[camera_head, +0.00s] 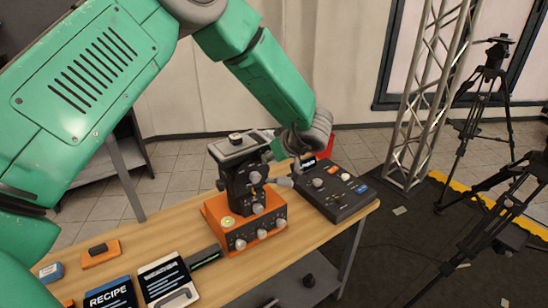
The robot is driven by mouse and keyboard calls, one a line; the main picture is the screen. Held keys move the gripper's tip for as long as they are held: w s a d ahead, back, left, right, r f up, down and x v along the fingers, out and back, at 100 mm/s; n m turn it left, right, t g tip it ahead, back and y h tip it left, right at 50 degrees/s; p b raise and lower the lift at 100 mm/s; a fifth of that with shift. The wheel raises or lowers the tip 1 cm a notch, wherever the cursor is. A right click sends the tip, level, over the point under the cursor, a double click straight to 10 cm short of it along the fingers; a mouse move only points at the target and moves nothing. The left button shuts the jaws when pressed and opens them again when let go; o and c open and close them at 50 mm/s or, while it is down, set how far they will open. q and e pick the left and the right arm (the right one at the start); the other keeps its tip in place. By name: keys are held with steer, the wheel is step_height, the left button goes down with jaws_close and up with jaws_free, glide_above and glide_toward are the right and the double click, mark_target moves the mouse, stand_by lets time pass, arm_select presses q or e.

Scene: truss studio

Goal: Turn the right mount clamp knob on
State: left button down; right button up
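A dark mount clamp (240,172) stands on an orange box (215,212) on the wooden table. It has light grey knobs low on its body, and a grey knob (285,182) sticks out from its right side. I cannot tell which way this knob is turned. My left arm comes in from the left and reaches over the table. Its wrist is above and behind the clamp's right side, close to that knob. My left gripper (298,160) is small and mostly hidden below the wrist, so its fingers cannot be made out. My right gripper is not in view.
A black control panel (345,205) with several knobs lies right of the clamp. A red thing (326,148) shows behind it. Books (168,283) and an orange block (100,254) lie at the front left. A truss (425,100) and tripods (485,95) stand on the right.

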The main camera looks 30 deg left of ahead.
arm_select(q)
steer(key=shift+w+a+r, duration=0.15)
steer(key=shift+w+r, duration=0.05)
steer(key=shift+r, duration=0.1)
steer(key=c, duration=1.3)
jaws_free()
steer(key=shift+f, duration=0.15)
steer(key=shift+s, duration=0.1)
steer(key=shift+d+r, duration=0.2)
steer(key=shift+d, duration=0.1)
steer(key=v, duration=1.1)
steer(key=shift+d, duration=0.2)
steer(key=shift+r, duration=0.1)
